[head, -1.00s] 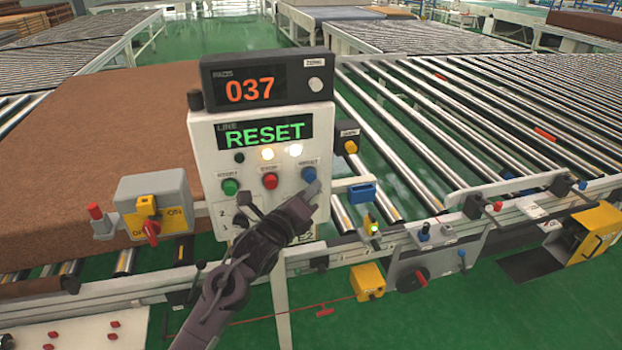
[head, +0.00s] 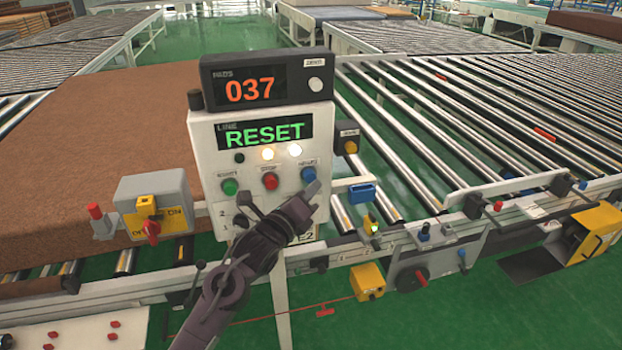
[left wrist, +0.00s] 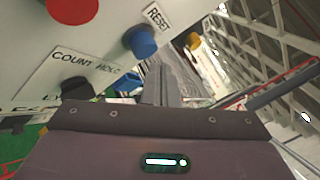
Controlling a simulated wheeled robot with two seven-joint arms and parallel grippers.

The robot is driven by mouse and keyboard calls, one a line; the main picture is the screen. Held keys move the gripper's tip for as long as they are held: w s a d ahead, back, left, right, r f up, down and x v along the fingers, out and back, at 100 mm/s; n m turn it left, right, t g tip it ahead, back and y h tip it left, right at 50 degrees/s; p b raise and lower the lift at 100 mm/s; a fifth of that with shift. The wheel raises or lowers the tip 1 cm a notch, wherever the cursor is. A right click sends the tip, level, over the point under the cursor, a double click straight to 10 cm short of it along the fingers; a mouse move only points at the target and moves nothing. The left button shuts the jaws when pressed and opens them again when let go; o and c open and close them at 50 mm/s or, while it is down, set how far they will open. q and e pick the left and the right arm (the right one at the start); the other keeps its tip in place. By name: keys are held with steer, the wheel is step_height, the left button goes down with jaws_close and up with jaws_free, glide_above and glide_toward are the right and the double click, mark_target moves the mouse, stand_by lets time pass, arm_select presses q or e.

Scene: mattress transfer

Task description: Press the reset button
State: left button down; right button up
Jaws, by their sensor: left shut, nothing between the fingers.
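The blue reset button (head: 308,174) is at the right end of a row of buttons on the white control panel (head: 205,150). In the left wrist view the blue button (left wrist: 140,41) stands beside a label reading RESET. My left gripper (head: 316,188) is shut and empty, its tip just below the blue button in the head view. I cannot tell whether it touches the button. The panel screen (head: 264,133) reads RESET in green, with two lit lamps beneath it. My right gripper is not in view.
A red button (head: 270,181) and a green button (head: 230,187) sit left of the blue one. A counter (head: 250,90) above reads 037. A yellow and grey switch box (head: 165,190) stands left of the panel. A brown mattress (head: 100,130) lies on rollers behind.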

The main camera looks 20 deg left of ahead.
arm_select(q)
steer(key=shift+w, duration=0.1)
steer(key=shift+w+a, duration=0.25)
stand_by(0.3)
steer(key=shift+w+a+b, duration=0.35)
steer(key=shift+w+a, duration=0.1)
steer(key=shift+w, duration=0.25)
stand_by(0.9)
steer(key=shift+s, duration=0.1)
steer(key=shift+s+d, duration=0.65)
steer(key=shift+s, duration=0.3)
